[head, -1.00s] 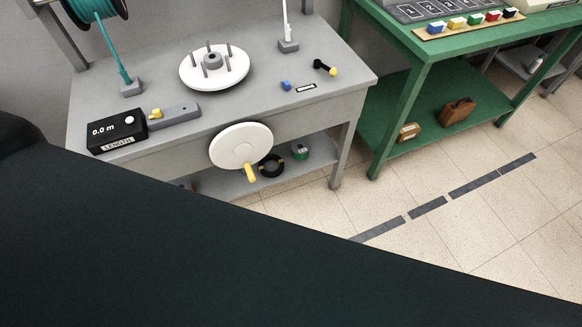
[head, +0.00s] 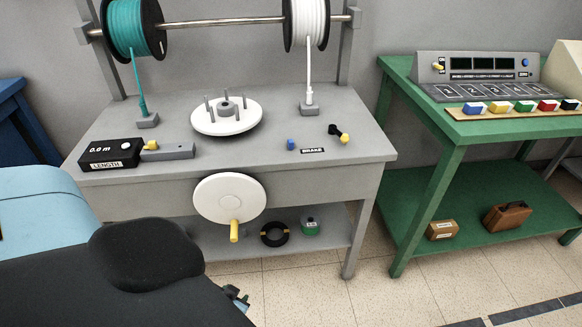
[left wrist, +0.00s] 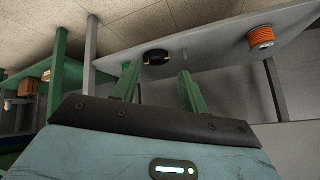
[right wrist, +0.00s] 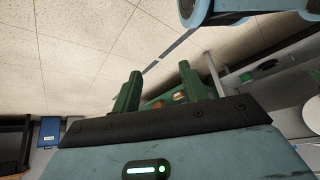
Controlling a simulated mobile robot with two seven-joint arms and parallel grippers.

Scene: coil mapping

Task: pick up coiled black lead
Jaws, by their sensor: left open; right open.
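The coiled black lead (head: 274,234) is a black ring lying on the lower shelf of the grey bench, right of the yellow-handled crank wheel. It also shows in the left wrist view (left wrist: 156,58), ahead of and between the fingers of my left gripper (left wrist: 158,82), apart from them. My left gripper is open and empty. My right gripper (right wrist: 158,82) is open and empty, with the floor and a green stand beyond it.
The grey bench's top edge (head: 230,171) and crank wheel (head: 228,198) overhang the shelf. A green spool (head: 310,226) sits right of the coil. An orange spool (left wrist: 262,37) is on the shelf. A green table (head: 430,160) stands to the right, with floor between.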

